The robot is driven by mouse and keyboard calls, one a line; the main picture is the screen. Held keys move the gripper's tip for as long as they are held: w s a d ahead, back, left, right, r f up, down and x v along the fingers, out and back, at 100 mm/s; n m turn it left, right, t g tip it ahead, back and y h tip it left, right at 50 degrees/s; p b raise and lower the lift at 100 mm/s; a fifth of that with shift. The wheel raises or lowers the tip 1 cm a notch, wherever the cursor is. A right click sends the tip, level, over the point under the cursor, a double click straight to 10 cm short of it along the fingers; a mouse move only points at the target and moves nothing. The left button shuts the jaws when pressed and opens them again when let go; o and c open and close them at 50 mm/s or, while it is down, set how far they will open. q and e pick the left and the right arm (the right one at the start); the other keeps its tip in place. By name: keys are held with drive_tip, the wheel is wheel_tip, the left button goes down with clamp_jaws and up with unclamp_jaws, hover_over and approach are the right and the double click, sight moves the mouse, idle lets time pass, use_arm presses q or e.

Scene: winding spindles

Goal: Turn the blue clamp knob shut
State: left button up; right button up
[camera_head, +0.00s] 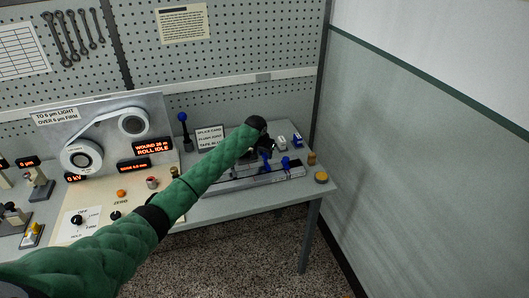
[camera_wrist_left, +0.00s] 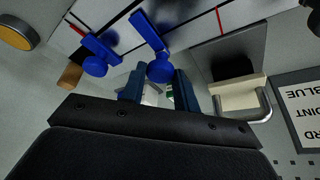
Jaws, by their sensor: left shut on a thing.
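My left gripper (camera_head: 266,146) is above the grey fixture (camera_head: 240,182) at the right end of the bench. In the left wrist view its two fingers (camera_wrist_left: 159,84) are on either side of the round end of a blue clamp knob (camera_wrist_left: 160,68), and it is shut on that knob. A blue bar runs up from this round end. A second blue knob (camera_wrist_left: 95,66) with a similar bar is to its left, apart from the fingers. In the head view, blue parts (camera_head: 285,163) show just right of the gripper. The gripper partly hides the fixture. My right gripper is not in view.
A yellow button (camera_head: 321,177) and a brown cylinder (camera_head: 311,158) are at the bench's right end. A sign (camera_head: 210,138) and a blue-knobbed lever (camera_head: 183,130) stand behind my arm. A winder panel (camera_head: 108,135) is at left. Floor is clear right of the bench.

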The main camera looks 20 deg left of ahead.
use_arm(q)
drive_tip(key=shift+w+r, duration=0.1)
drive_tip(key=shift+r, duration=0.05)
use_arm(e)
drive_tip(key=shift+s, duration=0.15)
use_arm(q)
drive_tip(key=o, duration=0.9)
drive_tip(key=shift+o, duration=0.2)
drive_tip(key=shift+s+r+b, duration=0.2)
drive_tip(key=shift+r+b, duration=0.05)
drive_tip(key=shift+b, duration=0.1)
drive_tip(key=b+v, duration=0.2)
drive_tip(key=v, duration=0.5)
drive_tip(key=shift+b, duration=0.4)
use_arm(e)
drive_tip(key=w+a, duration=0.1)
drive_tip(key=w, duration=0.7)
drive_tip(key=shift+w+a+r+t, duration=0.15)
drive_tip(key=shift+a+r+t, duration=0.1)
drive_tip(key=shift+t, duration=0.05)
